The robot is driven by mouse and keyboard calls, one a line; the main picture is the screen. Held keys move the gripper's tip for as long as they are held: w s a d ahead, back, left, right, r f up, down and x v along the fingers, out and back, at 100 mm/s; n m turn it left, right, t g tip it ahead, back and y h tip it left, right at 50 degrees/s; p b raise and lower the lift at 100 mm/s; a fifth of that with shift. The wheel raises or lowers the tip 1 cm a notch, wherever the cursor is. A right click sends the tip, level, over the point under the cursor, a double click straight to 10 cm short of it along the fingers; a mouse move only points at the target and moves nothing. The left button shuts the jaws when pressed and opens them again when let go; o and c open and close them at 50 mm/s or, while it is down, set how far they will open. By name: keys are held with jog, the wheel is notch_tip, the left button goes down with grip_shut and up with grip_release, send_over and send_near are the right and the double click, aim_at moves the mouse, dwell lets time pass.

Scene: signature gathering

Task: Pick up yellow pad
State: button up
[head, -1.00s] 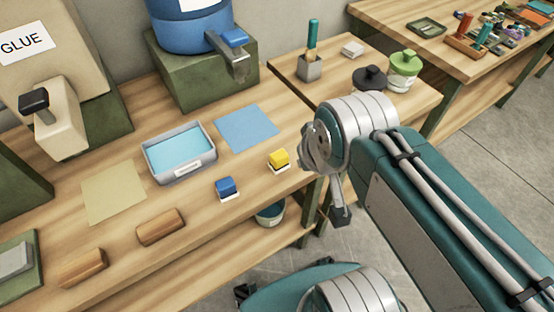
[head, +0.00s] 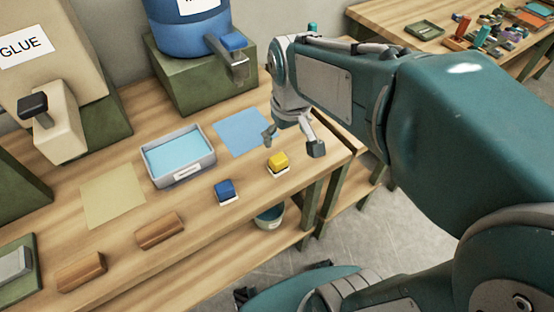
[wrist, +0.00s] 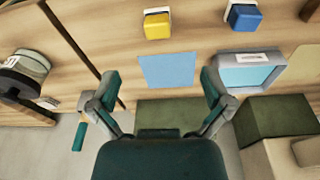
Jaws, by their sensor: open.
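A small yellow block on a white base (head: 278,162) stands near the front edge of the workbench. In the wrist view the yellow block (wrist: 157,27) is upper centre, beyond the fingertips. A flat pale-yellow sheet (head: 112,194) lies further left on the bench. My gripper (head: 292,141) is open above the bench, just behind and above the yellow block in the head view. In the wrist view the open gripper (wrist: 160,82) has nothing between its fingers but a view of the blue sheet (wrist: 167,69) below. Nothing hides the yellow block.
A blue block (head: 226,190) stands left of the yellow one. A grey tray with light-blue contents (head: 182,175) and the blue sheet (head: 243,130) lie behind. Two wooden blocks (head: 160,231) are front left. A blue dispenser (head: 190,25) stands on a green stand (head: 206,83).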

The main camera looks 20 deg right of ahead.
jog(key=g, duration=0.2)
send_near(278, 158)
jog(key=shift+s+n, duration=0.3)
jog(key=shift+n, duration=0.1)
jog(key=shift+w+f, duration=0.35)
jog(key=shift+f, duration=0.1)
notch_tip(278, 158, down, 11)
jog(key=shift+r, duration=0.2)
jog(key=shift+c, duration=0.3)
jog(key=c, duration=1.1)
